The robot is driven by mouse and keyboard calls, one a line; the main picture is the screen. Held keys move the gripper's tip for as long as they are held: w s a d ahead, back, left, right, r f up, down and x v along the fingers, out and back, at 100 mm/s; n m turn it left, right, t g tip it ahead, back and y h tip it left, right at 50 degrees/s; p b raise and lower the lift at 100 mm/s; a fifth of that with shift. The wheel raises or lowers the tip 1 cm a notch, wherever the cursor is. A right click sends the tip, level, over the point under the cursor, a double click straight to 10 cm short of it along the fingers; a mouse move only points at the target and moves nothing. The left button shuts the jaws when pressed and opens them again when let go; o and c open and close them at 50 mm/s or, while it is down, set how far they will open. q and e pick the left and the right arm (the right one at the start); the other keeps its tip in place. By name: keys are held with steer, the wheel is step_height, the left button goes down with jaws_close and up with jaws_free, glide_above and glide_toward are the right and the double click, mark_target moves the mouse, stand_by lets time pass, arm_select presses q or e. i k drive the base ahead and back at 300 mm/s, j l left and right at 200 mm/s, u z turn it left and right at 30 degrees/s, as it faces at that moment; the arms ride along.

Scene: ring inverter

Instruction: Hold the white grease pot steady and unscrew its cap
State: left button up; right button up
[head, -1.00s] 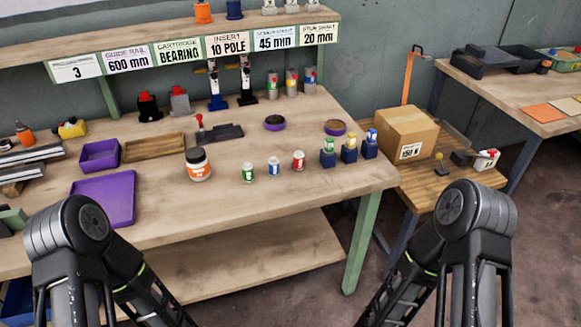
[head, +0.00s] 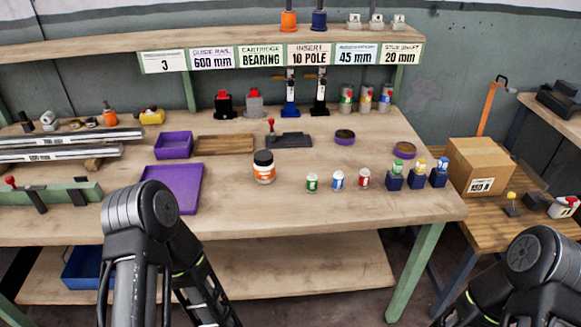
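The white grease pot (head: 264,174) stands upright on the workbench, near its middle, with an orange label on its side. Its black cap (head: 263,157) sits on top. Nothing touches the pot. My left arm comes up at the lower left and my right arm at the lower right. Only their upper links show. Both grippers are outside the picture, so their state is hidden.
Small green, blue and red-labelled jars (head: 338,181) stand right of the pot. A purple tray (head: 190,206) lies to its left, and a wooden tray (head: 224,145) and dark clamp-like tool (head: 290,140) lie behind. The bench top (head: 270,215) in front is clear.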

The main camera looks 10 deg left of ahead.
mark_target(263, 174)
steer(key=i+l+u, duration=0.15)
steer(key=l, duration=0.65)
steer(key=i+l+u, duration=0.15)
steer(key=l, duration=0.65)
steer(key=l+u, duration=0.15)
steer(key=l, duration=0.7)
